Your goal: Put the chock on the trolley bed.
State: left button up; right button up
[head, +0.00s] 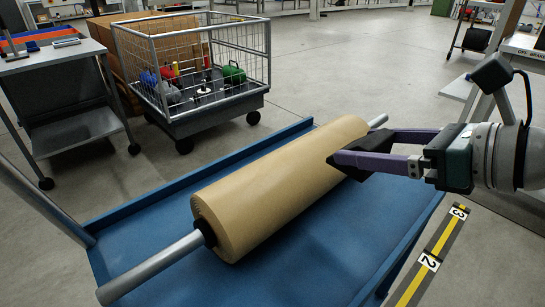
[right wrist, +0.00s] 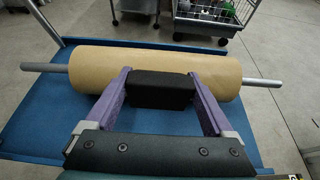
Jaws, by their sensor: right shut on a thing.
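The chock is a black block (right wrist: 160,90), seen between the two purple fingers of my right gripper in the right wrist view. My right gripper (head: 362,152) reaches in from the right in the head view and is shut on the chock. The chock is close beside the near side of a tan roll, over the blue trolley bed (head: 335,260). I cannot tell whether it touches the roll or the bed. My left gripper is not in view.
The tan roll (head: 275,185) lies across the bed on a grey bar (head: 150,268). The bed has low raised edges. A wire-sided cart (head: 190,118) with several items stands behind it, and a grey workbench (head: 60,100) stands at the left. Bare bed shows in front of the roll.

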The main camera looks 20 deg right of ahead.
jog(key=b, duration=0.7)
send_over(347, 236)
notch_tip(347, 236, down, 11)
jog(key=shift+r, duration=0.1)
notch_tip(347, 236, down, 4)
jog(key=b, duration=0.3)
jog(key=shift+f, duration=0.2)
jog(key=shift+r, duration=0.15)
jog(key=o, duration=1.4)
